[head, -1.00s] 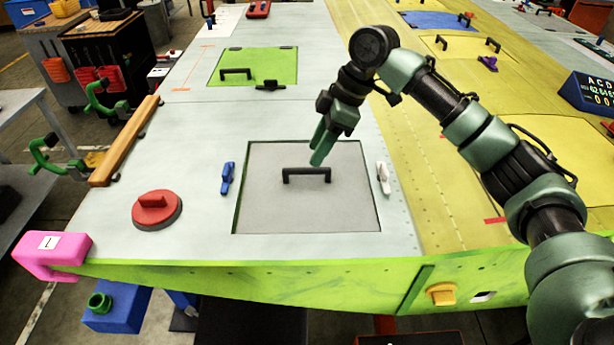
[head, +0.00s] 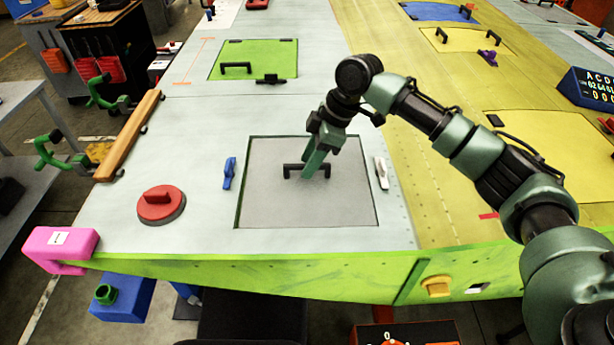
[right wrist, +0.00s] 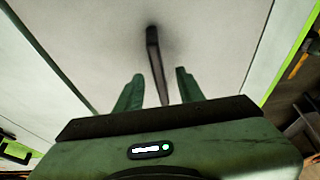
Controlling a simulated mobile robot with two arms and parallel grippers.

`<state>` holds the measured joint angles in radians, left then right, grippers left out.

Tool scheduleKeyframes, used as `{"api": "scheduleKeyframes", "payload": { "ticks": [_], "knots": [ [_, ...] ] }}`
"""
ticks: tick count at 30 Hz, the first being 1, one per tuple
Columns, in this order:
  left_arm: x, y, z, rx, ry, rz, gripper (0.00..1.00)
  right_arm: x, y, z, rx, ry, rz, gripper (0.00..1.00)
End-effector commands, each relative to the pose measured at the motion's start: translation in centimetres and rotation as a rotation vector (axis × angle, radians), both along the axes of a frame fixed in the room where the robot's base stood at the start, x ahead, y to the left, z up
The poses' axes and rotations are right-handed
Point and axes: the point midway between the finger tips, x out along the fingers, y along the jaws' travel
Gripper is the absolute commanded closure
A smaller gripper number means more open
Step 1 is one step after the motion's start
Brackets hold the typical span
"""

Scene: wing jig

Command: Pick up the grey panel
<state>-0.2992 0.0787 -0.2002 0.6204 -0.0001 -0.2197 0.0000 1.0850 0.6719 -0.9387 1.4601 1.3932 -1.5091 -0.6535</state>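The grey panel (head: 285,209) lies in a square recess in the pale wing skin in the head view. It has a black bar handle (head: 291,168) at its middle. My right gripper (head: 309,172) is right at the handle, pointing down. In the right wrist view the panel (right wrist: 215,45) fills much of the picture. There the open green fingers (right wrist: 158,88) stand on both sides of the black handle (right wrist: 153,52), with a gap on each side. Finger contact with the panel cannot be told. My left gripper is not in view.
A blue clamp (head: 229,173) and a white clamp (head: 381,172) flank the panel. A red round knob (head: 160,205) sits to the left. A green panel (head: 270,57) and yellow panel (head: 550,150) lie farther off. The skin around the grey panel is mostly bare.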

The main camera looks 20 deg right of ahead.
Motion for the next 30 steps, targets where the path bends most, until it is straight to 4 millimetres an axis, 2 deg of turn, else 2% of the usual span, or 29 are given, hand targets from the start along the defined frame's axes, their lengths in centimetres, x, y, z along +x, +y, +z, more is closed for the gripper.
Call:
{"api": "scheduleKeyframes", "payload": {
  "ticks": [17, 20, 21, 30],
  "knots": [
    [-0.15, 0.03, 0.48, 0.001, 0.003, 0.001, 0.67, 0.01, 0.00, -0.30, 0.000, 0.000, 0.000, 0.62],
    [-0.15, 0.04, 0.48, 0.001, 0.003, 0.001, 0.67, 0.01, 0.00, -0.30, 0.000, 0.000, 0.000, 0.87],
    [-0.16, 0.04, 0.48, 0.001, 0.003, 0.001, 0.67, 0.00, 0.01, -0.30, 0.000, 0.000, 0.000, 0.98],
    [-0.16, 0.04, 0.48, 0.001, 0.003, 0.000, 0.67, 0.00, 0.01, -0.29, 0.000, 0.000, 0.000, 1.00]
  ]
}}
